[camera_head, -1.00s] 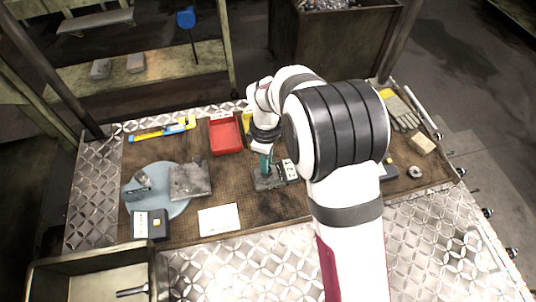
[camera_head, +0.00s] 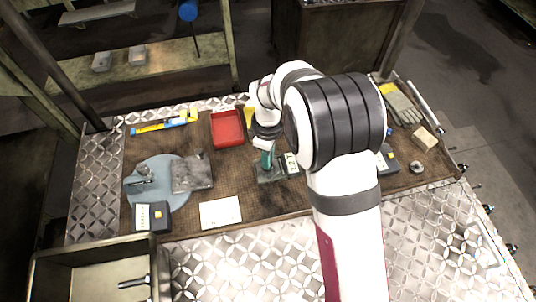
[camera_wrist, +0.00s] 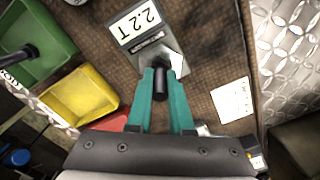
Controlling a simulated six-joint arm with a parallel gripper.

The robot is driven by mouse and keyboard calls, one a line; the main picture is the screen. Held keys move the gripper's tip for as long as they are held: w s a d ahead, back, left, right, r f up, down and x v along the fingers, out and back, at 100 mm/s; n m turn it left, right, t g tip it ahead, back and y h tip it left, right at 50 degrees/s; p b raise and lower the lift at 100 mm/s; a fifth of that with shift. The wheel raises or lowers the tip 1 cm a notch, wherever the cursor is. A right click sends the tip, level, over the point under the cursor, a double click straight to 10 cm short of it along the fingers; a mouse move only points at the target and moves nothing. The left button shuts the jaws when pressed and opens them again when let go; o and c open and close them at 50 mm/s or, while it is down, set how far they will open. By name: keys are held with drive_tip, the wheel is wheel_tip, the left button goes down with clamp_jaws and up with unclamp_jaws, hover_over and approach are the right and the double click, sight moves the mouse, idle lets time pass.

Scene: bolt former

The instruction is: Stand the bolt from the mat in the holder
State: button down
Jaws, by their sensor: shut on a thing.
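My gripper (camera_wrist: 160,75) has green fingers shut on a dark cylindrical bolt (camera_wrist: 160,84), seen nearly end-on in the wrist view. In the head view my gripper (camera_head: 267,160) is over a dark block (camera_head: 268,175), apparently the holder. In the wrist view this grey block (camera_wrist: 150,42) has a white "2.2 T" label. The bolt's lower end is hidden, so I cannot tell whether it is seated or above the block. The round blue-grey mat (camera_head: 165,202) lies at the left, with a metal item (camera_head: 140,181) and a grey plate (camera_head: 191,172) on it.
A red tray (camera_head: 228,128) stands behind the block, with a yellow bin (camera_wrist: 80,97) and a green bin (camera_wrist: 38,42) near it. A labelled dark box (camera_head: 153,217) and a white card (camera_head: 220,213) are at the front. Gloves (camera_head: 402,108) lie at the right.

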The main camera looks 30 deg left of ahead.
drive_tip(key=shift+f, duration=0.65)
drive_tip(key=c, duration=0.7)
unclamp_jaws()
drive_tip(key=shift+c, duration=0.2)
wheel_tip(320, 180, up, 15)
drive_tip(key=d+r+m, duration=0.4)
drive_tip(key=d+m, duration=0.1)
drive_tip(key=d, duration=0.4)
drive_tip(key=s+d+r+m+y, duration=0.1)
drive_tip(key=s+d+m, duration=0.3)
drive_tip(key=d+m, duration=0.25)
drive_tip(key=s+d+r+m, duration=0.1)
drive_tip(key=s+d+m, duration=0.35)
drive_tip(key=d, duration=0.35)
drive_tip(key=s+d+f+m, duration=0.2)
drive_tip(key=s+d+m, duration=0.3)
drive_tip(key=s+m, duration=0.4)
drive_tip(key=shift+f+m+y, duration=0.4)
